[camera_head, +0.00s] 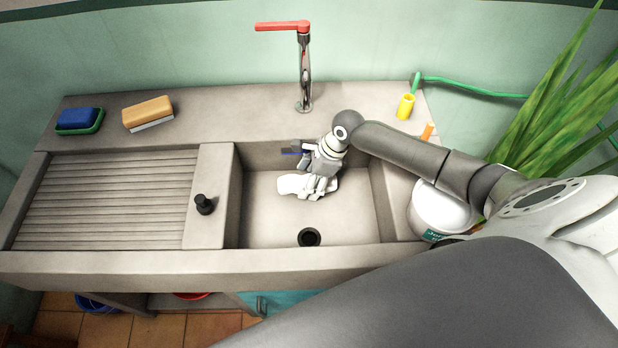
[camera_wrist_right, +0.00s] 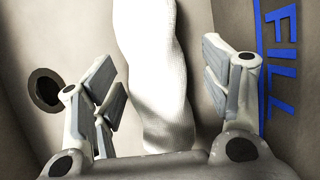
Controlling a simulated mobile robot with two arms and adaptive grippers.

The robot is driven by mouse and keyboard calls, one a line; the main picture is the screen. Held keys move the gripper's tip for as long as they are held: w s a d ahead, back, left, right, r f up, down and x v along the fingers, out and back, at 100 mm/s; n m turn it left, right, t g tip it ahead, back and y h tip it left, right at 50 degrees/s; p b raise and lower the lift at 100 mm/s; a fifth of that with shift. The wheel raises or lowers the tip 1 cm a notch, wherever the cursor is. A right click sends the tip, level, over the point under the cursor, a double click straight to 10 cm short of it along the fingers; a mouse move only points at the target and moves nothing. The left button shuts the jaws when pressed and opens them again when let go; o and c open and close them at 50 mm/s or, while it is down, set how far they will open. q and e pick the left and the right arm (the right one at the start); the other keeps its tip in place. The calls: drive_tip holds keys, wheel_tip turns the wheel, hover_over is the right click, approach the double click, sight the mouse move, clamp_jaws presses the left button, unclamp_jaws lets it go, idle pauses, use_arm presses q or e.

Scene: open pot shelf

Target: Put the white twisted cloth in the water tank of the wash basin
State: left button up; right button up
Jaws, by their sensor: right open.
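The white twisted cloth (camera_head: 292,184) lies in the basin of the wash basin, toward its back. My right gripper (camera_head: 315,192) is down in the basin over the cloth and hides part of it. In the right wrist view the cloth (camera_wrist_right: 152,75) runs between the spread fingers of the open right gripper (camera_wrist_right: 162,90), with gaps on both sides. The water tank (camera_head: 270,215) is the grey basin compartment with a dark round drain (camera_head: 309,237). Blue lettering reading "FILL" (camera_wrist_right: 281,60) shows on the tank wall. My left gripper is not in view.
A ribbed draining board (camera_head: 105,200) and a black knob (camera_head: 204,204) are left of the basin. A red-handled tap (camera_head: 304,75) stands behind it. A white bucket (camera_head: 440,208) and plant (camera_head: 555,95) are right.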

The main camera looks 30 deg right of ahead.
drive_tip(key=v, duration=1.2)
drive_tip(key=shift+r, duration=0.1)
idle(0.9)
